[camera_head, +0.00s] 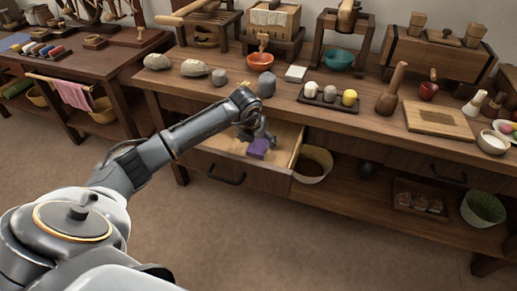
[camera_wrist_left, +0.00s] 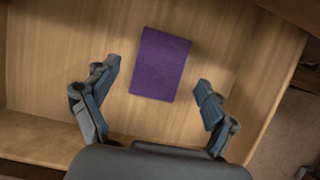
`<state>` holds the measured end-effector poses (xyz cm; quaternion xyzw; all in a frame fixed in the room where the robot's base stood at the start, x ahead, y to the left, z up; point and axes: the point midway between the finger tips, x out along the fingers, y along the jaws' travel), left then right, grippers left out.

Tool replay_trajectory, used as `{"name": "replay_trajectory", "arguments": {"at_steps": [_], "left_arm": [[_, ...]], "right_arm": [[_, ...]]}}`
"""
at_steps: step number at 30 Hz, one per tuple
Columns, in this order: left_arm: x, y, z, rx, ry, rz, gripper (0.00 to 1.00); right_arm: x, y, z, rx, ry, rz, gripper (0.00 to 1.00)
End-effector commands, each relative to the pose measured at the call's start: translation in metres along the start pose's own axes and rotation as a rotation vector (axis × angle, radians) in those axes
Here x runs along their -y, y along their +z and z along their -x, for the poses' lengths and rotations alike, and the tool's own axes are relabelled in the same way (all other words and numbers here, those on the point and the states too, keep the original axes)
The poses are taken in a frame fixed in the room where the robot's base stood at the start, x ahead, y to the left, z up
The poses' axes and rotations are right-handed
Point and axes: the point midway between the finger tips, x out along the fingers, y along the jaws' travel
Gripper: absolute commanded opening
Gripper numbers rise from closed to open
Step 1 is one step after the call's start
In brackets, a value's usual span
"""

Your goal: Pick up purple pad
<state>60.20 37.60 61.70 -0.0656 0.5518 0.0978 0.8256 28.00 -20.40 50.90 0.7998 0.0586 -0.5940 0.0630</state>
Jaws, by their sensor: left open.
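The purple pad (camera_head: 258,148) lies in an open drawer (camera_head: 286,161) under the long wooden table. In the left wrist view the pad (camera_wrist_left: 160,64) lies flat and slightly tilted on the pale wooden drawer bottom. My left gripper (camera_head: 262,138) is over the drawer, close to the pad and partly in front of it. In the left wrist view my left gripper (camera_wrist_left: 158,87) is open, with one finger on each side of the pad's lower part and gaps on both sides. It holds nothing. My right gripper is not in view.
The drawer's wall (camera_wrist_left: 50,138) runs below the fingers in the left wrist view. A basket (camera_head: 314,164) stands right of the drawer. The floor in front is clear.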

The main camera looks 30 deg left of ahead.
Motion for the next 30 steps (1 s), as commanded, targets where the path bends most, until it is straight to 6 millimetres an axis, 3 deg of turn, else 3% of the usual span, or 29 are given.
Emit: {"name": "replay_trajectory", "arguments": {"at_steps": [4, 12, 20, 30], "left_arm": [[0.000, 0.000, -0.019, 0.000, 0.000, 0.000, 0.85], [-0.001, 0.000, -0.021, 0.001, 0.000, -0.001, 0.85], [-0.001, 0.000, -0.021, 0.000, 0.001, 0.000, 0.34], [-0.001, 0.001, -0.019, 0.001, 0.001, -0.001, 0.31]], "right_arm": [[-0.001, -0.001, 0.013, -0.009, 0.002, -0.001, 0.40], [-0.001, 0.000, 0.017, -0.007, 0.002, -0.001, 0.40], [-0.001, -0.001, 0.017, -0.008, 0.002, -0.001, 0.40], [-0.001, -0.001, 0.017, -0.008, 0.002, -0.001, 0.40]]}}
